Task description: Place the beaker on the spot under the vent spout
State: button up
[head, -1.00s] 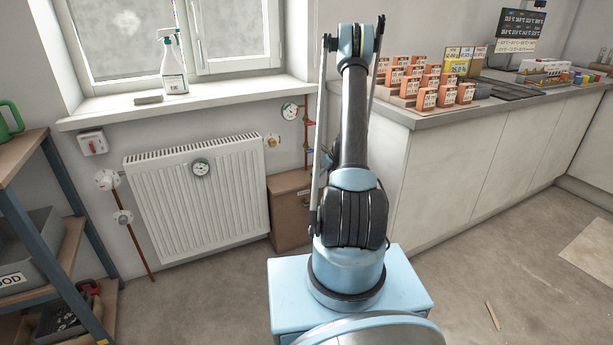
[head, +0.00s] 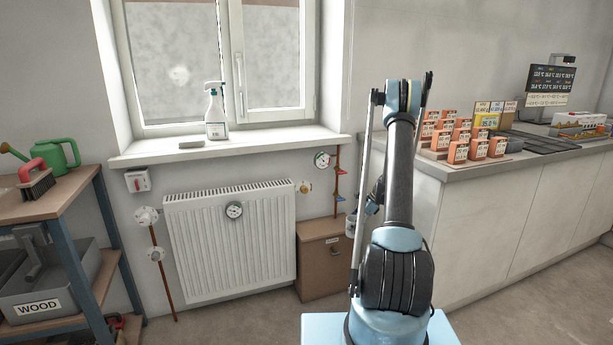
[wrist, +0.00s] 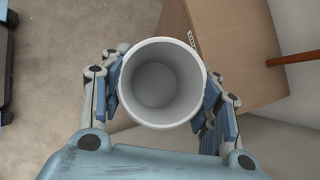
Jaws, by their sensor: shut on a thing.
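The beaker (wrist: 160,85) is a white, round, open-topped cup, seen from above in the wrist view; it looks empty. My gripper (wrist: 163,95) has its fingers closed on both sides of it. In the head view my gripper (head: 367,212) is partly hidden behind my arm, to the right of the brown cabinet. A small brass fitting (head: 304,187) sits at the radiator's upper right end, above the cabinet; I cannot tell for sure that it is the vent spout. The brown cabinet (head: 322,263) stands below it. No marked spot is clearly visible.
The radiator (head: 230,245) is left of the cabinet. A thin pipe with red and blue handles (head: 338,185) rises behind the cabinet. A shelf (head: 60,205) stands at far left.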

jog(key=s+a+r+n+g+h, duration=0.1)
jog(key=a+r+n+g, duration=0.15)
jog(key=r+n, duration=0.2)
jog(key=s+a+r+n+g, duration=0.2)
jog(key=r+n+g, duration=0.1)
jog(key=r+n, duration=0.15)
notch_tip(320, 180, down, 12)
jog(key=w+a+m+t+h, duration=0.1)
jog(key=w+a+m+t, duration=0.1)
jog(key=m+t, duration=1.1)
jog(key=w+a+m+g, duration=0.1)
jog(key=w, duration=0.3)
jog(key=w+a+m+g, duration=0.1)
jog(key=w+a, duration=0.1)
jog(key=w, duration=0.2)
jog(key=w+a+m+g, duration=0.1)
jog(key=w+m, duration=0.1)
jog(key=w, duration=0.3)
jog(key=shift+w+a+r+g, duration=0.1)
jog(key=shift+a+r+g, duration=0.15)
jog(key=shift+g, duration=0.1)
jog(key=w, duration=0.2)
jog(key=w+a+f, duration=0.1)
jog(key=shift+w+a, duration=0.1)
jog(key=shift+w, duration=0.1)
jog(key=shift+f, duration=0.3)
